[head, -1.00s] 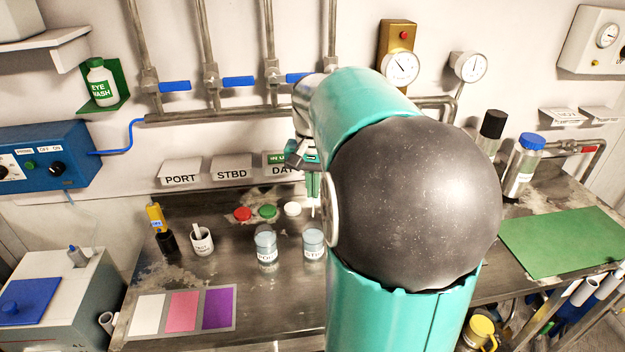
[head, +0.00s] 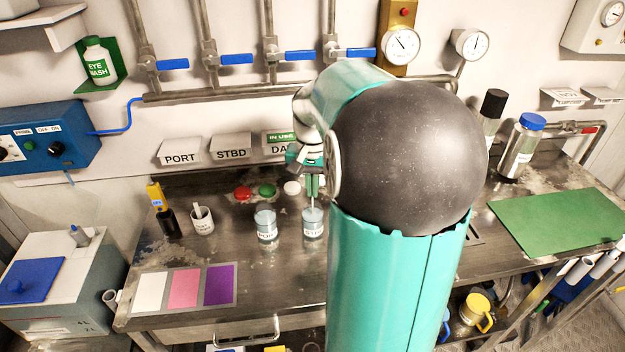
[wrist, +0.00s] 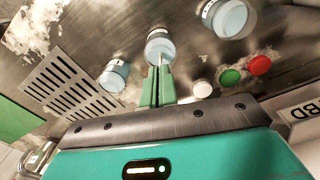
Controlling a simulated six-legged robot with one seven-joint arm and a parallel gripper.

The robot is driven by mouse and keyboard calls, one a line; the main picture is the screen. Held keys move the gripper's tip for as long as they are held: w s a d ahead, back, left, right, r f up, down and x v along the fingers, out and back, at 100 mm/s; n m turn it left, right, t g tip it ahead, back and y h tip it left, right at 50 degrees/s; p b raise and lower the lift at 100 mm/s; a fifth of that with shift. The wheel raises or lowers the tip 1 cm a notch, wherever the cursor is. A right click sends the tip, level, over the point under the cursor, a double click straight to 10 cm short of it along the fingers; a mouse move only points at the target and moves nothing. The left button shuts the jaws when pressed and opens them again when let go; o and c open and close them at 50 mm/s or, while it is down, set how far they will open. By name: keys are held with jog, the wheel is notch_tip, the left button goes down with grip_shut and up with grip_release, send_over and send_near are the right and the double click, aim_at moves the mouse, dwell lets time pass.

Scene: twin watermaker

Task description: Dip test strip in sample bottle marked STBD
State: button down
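The STBD sample bottle (head: 313,227) stands open on the steel bench, with pale blue liquid in it. My gripper (head: 313,186) is above it, its green fingers (wrist: 157,88) shut on a thin white test strip (head: 312,203). The strip points down, and its lower end is at the bottle's mouth (wrist: 160,44). I cannot tell whether it touches the liquid. The PORT bottle (head: 266,226) stands to the left, also open. A third bottle (wrist: 114,75) shows in the wrist view; my arm hides it in the head view.
Red (head: 243,193), green (head: 267,190) and white (head: 292,188) caps lie behind the bottles. A white strip cup (head: 202,220) and a yellow-black probe (head: 160,212) stand left. A colour chart (head: 183,289) lies at the front left, a green mat (head: 555,225) at right.

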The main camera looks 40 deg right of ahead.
jog(key=shift+f, duration=2.1)
dwell(1.0)
jog(key=shift+r, duration=5.4)
